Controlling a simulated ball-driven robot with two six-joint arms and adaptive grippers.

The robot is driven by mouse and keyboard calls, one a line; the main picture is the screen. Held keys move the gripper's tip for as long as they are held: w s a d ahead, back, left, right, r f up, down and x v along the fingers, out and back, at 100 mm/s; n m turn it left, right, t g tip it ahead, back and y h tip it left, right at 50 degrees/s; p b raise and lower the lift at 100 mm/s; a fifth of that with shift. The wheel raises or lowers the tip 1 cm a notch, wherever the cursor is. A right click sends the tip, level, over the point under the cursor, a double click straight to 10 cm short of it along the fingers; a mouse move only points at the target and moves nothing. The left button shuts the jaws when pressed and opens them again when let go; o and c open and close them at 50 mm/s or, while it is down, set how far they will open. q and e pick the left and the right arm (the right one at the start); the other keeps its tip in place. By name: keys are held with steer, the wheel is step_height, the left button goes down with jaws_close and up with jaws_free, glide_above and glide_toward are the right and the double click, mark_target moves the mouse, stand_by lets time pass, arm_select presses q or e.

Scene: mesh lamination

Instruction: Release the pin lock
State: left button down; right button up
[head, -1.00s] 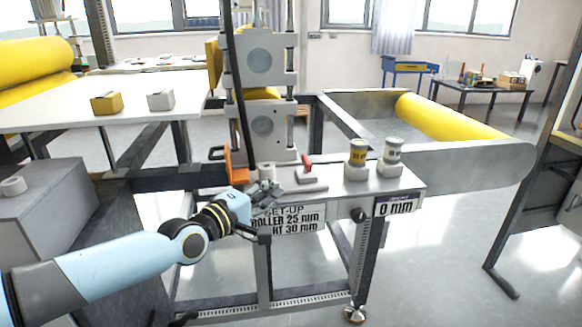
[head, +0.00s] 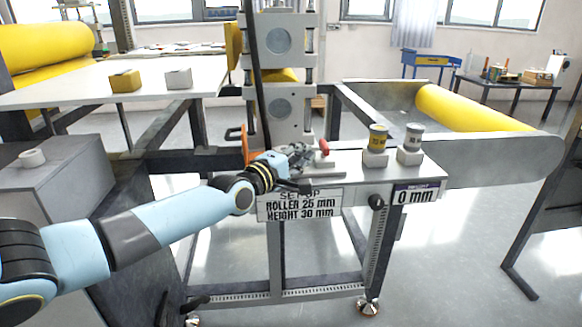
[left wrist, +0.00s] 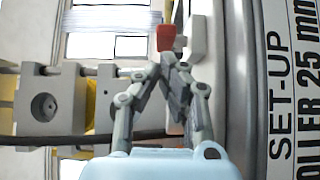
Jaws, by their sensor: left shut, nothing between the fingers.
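The pin lock appears to be the small part with a red knob (head: 323,147) on the machine's grey top plate. The red knob also shows in the left wrist view (left wrist: 166,36), just beyond my fingertips, beside a white block (left wrist: 197,38). My left gripper (head: 305,155) is over the plate, immediately left of the red knob. In the left wrist view my left gripper (left wrist: 170,62) has its fingertips together with nothing between them. I cannot tell whether the tips touch the knob. My right gripper is not in view.
An orange part (head: 250,143) stands behind my left wrist. Signs (head: 300,205) hang on the plate's front edge. The roller stand (head: 279,75) rises behind.

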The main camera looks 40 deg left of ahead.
arm_select(q)
steer(key=shift+w+a+b, duration=0.1)
steer(key=shift+w+b, duration=0.35)
steer(key=shift+w, duration=0.75)
